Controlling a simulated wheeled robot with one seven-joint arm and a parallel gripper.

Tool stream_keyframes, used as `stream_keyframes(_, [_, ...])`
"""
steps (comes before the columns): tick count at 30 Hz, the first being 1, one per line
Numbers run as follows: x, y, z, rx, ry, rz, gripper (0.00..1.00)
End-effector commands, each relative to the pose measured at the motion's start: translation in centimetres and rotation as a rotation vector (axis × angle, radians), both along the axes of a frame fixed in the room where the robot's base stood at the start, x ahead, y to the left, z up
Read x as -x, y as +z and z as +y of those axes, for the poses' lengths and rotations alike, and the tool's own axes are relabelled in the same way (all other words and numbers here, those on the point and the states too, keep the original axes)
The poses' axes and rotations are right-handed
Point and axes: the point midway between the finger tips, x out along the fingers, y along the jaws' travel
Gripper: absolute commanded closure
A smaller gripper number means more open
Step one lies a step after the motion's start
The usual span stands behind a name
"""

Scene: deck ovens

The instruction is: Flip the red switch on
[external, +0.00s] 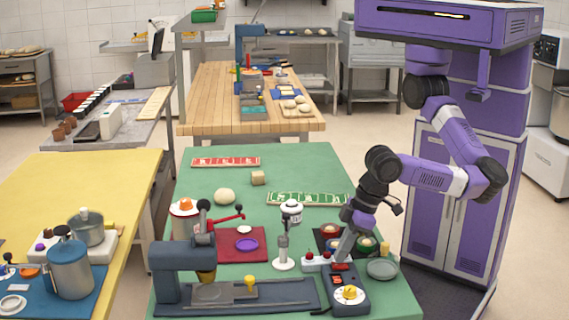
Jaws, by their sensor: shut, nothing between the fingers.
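A small red part (341,267), which looks like the red switch, is on the upper end of this box. I cannot tell which way it is set. My gripper (338,260) points down from the upper right, with its fingertips just above or at the red part. The fingers are together and hold nothing. The view does not show clearly whether they touch it, and they partly cover the area.
A grey plate (382,269) lies to the right, and a dark tray with round containers (327,232) is behind. A blue press machine (170,268) stands at the left.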

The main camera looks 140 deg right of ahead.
Motion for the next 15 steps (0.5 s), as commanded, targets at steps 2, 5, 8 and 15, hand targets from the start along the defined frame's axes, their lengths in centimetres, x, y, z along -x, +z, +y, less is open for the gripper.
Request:
stream_keyframes(2, [-0.10, -0.55, -0.13, -0.001, 0.000, 0.002, 1.00])
stream_keyframes(5, [-0.20, -0.86, -0.24, -0.001, -0.001, 0.000, 1.00])
stream_keyframes(8, [-0.23, -0.93, -0.26, 0.000, -0.001, 0.000, 1.00])
stream_keyframes(15, [-0.23, -0.88, -0.28, -0.001, 0.000, 0.001, 1.00])
